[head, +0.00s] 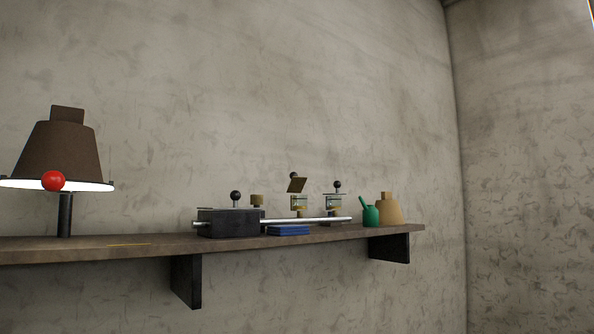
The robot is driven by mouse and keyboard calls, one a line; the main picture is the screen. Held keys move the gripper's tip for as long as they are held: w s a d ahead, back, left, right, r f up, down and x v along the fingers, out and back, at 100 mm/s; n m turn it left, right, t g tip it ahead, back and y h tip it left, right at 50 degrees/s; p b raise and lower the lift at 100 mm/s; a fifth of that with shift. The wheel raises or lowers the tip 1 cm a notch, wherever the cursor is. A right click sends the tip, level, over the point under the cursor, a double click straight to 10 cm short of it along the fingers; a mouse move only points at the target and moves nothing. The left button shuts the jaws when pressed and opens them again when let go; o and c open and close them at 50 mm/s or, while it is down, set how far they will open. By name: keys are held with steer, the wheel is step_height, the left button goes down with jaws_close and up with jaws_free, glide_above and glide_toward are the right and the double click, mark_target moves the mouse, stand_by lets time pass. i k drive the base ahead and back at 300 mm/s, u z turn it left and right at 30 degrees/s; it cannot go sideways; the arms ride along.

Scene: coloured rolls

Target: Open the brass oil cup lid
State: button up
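Two small glass cups with brass-coloured bases stand on the wall shelf. The left cup (299,202) has a brass lid (297,185) above it, tilted up, with a dark knob beside its top edge. The right cup (334,202) has a thin, flat, pale lid (335,194) with a dark knob above it; this lid looks level. My gripper is not in view.
The wooden shelf (140,247) also holds a dark block (229,224), a silver rod (300,220), a blue stack (288,230), a green oil can (370,215) and a tan bottle (389,210). A brown lamp (62,150) with a red ball (53,181) stands left.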

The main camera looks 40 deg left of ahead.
mark_target(297, 184)
steer(key=k, duration=0.2)
steer(key=u, duration=0.9)
